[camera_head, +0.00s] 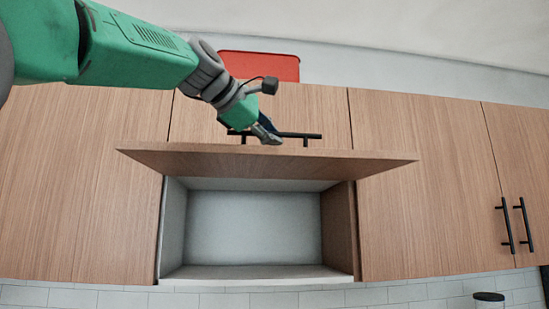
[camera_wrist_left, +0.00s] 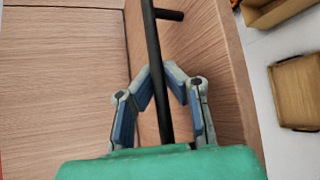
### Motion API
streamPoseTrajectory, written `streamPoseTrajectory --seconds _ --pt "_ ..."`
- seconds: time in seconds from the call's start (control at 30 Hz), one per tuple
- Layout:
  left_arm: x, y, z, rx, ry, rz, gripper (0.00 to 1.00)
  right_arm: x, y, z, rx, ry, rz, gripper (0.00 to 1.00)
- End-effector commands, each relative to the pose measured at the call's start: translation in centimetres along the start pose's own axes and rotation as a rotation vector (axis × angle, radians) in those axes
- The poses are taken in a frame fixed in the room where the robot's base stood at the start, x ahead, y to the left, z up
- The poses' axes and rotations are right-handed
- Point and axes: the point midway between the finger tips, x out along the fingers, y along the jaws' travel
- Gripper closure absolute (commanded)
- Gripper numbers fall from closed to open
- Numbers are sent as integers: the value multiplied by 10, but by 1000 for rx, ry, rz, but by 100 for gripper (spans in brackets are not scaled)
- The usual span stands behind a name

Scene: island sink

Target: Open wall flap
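The wall flap (camera_head: 330,162) is a wooden panel tilted up and outward, with its lower edge toward me. The cabinet opening (camera_head: 254,225) below it shows, pale and empty. A black bar handle (camera_head: 300,136) is on the flap's front face; it also shows in the left wrist view (camera_wrist_left: 152,40). My left gripper (camera_head: 268,134) is at the handle. In the left wrist view my left gripper (camera_wrist_left: 160,72) has its fingers on both sides of the bar, tips closed in against it. My right gripper is in neither view.
Closed wooden cabinet doors (camera_head: 415,190) flank the opening, with upright black handles (camera_head: 516,225) at the right. A red box (camera_head: 262,66) is on top of the cabinets. A dark-lidded container (camera_head: 488,298) is at the lower right.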

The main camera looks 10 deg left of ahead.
Motion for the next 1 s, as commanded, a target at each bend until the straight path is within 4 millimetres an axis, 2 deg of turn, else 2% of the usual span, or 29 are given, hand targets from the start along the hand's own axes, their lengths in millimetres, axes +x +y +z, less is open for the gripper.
streamPoseTrajectory --seconds 0.1,0.47,0.57,0.6,0.87,1.0 --pt "-4 2 6 -5 -5 -8 100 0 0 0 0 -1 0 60" --pt "-4 2 6 -8 -5 -11 100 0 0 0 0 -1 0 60" --pt "-4 2 6 -8 -4 -11 71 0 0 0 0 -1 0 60" --pt "-4 2 5 -8 -4 -11 69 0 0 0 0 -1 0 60" --pt "-3 2 1 -11 -2 -12 69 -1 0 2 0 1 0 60" --pt "-16 3 1 -10 -1 -10 69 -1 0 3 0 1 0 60"
